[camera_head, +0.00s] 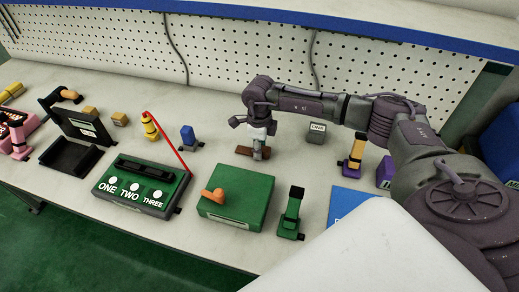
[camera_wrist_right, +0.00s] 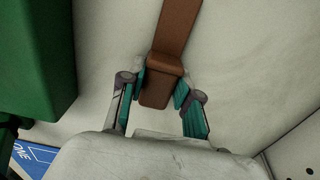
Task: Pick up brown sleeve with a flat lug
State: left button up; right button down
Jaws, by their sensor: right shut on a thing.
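The brown sleeve with a flat lug (camera_head: 262,154) is at the back middle of the bench, under my right gripper (camera_head: 256,142). In the right wrist view the blocky brown body of the sleeve (camera_wrist_right: 163,82) sits between the two teal-padded fingers, and its flat lug runs away toward the top edge. My right gripper is shut on the body. I cannot tell whether the sleeve rests on the bench or is slightly raised. My left gripper is not in view.
A green box (camera_head: 236,198) with an orange part on it stands in front of the sleeve. A blue part (camera_head: 189,137) is to the left, a grey block (camera_head: 316,133) to the right. A pegboard (camera_head: 220,50) closes the back. A green-topped panel (camera_head: 140,187) lies front left.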

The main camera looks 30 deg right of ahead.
jog(key=shift+r, duration=0.65)
notch_tip(320, 180, up, 3)
jog(key=shift+f+b, duration=0.1)
jog(key=shift+b, duration=0.5)
pick_arm(q)
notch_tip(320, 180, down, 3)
jog(key=shift+b, duration=0.85)
pick_arm(e)
jog(key=s+a+r, duration=0.2)
jog(key=a, duration=0.1)
jog(key=s+a+r, duration=0.2)
jog(key=s+a, duration=0.1)
jog(key=s+a+r, duration=0.2)
jog(key=a, duration=0.1)
jog(key=shift+s+r, duration=0.2)
jog(key=shift+r, duration=0.2)
